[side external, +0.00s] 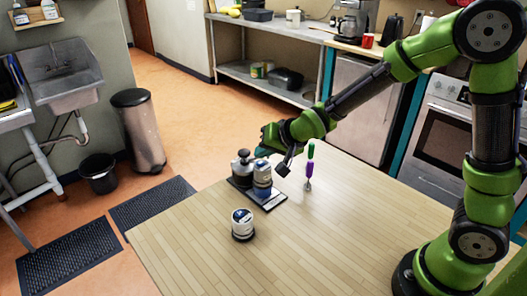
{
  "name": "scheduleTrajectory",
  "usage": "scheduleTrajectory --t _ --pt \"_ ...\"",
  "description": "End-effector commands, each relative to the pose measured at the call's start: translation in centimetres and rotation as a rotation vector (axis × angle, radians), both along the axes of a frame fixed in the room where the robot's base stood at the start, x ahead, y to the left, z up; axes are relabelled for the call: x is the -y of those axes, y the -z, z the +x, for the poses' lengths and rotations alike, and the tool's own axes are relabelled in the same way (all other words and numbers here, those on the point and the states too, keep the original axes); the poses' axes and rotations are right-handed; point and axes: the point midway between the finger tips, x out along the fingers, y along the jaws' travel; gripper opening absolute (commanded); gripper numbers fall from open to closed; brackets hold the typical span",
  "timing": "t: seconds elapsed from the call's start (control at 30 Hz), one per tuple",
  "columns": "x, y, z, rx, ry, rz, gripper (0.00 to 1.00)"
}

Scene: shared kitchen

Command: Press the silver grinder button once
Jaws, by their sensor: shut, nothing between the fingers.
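A dark tray (272,203) on the wooden table bears two small rounded devices. One is dark and grey with a knob on top (242,170); the other is blue-grey with a pale band (262,181). A white and dark round device (242,226) stands alone on the table in front of the tray. I cannot tell for sure which is the silver grinder, and no button can be made out. My gripper (284,169) is shut and empty. In the picture it is just right of the blue-grey device, and appears above the table; the exact gap cannot be told.
A tool with a green and purple handle (310,168) stands upright on the table right of my gripper. The wooden table (330,240) is bare at the front and right. A counter with a coffee maker (352,18) and an oven (444,145) stand behind.

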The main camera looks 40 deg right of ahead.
Motion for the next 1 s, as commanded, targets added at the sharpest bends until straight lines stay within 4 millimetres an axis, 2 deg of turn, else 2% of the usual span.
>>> scheduleTrajectory --t 1.0 --pt "0.01 1.04 -0.02 -0.001 0.001 0.001 0.0"
